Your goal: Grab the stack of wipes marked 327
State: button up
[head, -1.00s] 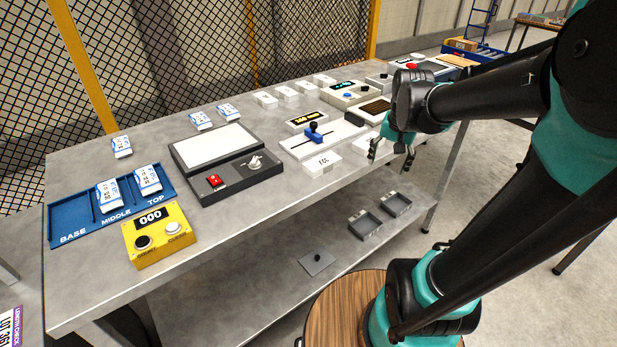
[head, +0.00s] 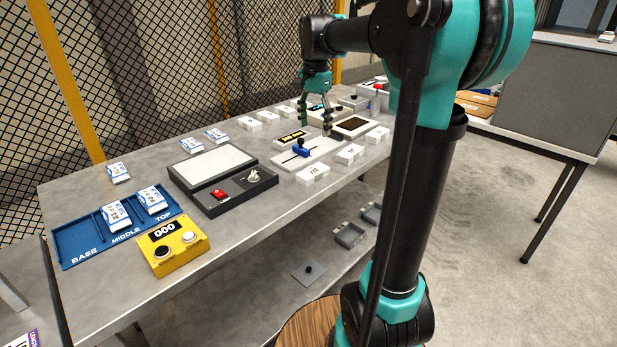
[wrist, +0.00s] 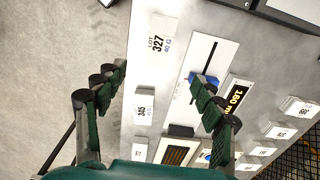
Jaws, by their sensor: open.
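The stack of wipes marked 327 (wrist: 158,40) is a white block at the top of the wrist view, its label facing up. In the head view it is the nearest block (head: 312,174) in the front row, by the bench's front edge, where its number is hard to read. My gripper (head: 315,128) points down over the bench, to the far side of the 327 stack, with its fingers apart and empty. In the wrist view my gripper (wrist: 158,78) has the 327 stack beyond its fingertips, not between them.
A stack marked 345 (wrist: 145,106) sits beside the 327 stack. The slider fixture with a blue knob (head: 301,149) is just behind. A dark-framed tray (head: 222,178), yellow counter box (head: 172,245) and blue BASE-MIDDLE-TOP tray (head: 85,247) stand to the left. More white blocks line the back.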

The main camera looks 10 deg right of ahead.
send_over(313, 171)
jog(key=f, duration=0.9)
jog(key=shift+w+d+f, duration=0.15)
jog(key=shift+w+f, duration=0.05)
jog(key=shift+s+f, duration=0.2)
jog(key=shift+f, duration=2.45)
jog(key=c, duration=1.3)
